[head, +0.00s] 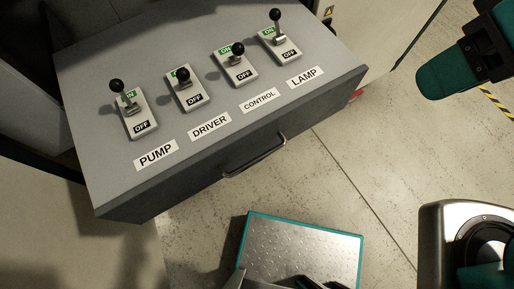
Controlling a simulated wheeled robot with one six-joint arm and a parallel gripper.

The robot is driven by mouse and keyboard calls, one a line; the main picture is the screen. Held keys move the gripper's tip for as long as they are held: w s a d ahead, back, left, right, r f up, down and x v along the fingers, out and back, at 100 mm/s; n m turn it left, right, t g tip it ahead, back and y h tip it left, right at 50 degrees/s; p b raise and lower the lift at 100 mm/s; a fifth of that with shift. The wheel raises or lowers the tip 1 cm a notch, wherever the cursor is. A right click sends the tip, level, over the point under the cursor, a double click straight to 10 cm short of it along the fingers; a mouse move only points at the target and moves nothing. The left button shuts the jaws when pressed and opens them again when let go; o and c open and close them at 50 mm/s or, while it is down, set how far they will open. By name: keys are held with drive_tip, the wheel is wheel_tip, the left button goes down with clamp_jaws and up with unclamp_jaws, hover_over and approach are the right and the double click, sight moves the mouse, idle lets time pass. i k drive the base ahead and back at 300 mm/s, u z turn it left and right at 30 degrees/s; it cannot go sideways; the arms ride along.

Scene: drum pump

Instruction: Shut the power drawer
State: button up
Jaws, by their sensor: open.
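The power drawer (190,128) is a grey box with a switch panel on top, and it stands pulled out from the dark cabinet behind it. Its bar handle (254,157) is on the front face, which points toward the lower right. Four black-knobbed levers stand on the top, labelled PUMP (156,153), DRIVER (209,126), CONTROL (259,100) and LAMP (303,77). Nothing touches the handle. Teal and metal parts of my arm show at the right, but I cannot make out my gripper.
Concrete floor (340,190) lies open in front of the drawer. My teal-edged plate is at the bottom centre, below the handle and apart from the drawer. A pale cabinet (365,30) stands at the top right, and yellow-black floor tape (497,105) is at the right edge.

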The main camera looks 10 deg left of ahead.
sight(136, 168)
drive_tip(key=k, duration=0.25)
drive_tip(key=u, duration=0.85)
drive_tip(key=i, duration=0.4)
drive_tip(key=u, duration=0.15)
drive_tip(key=k, duration=0.9)
drive_tip(key=z, duration=0.1)
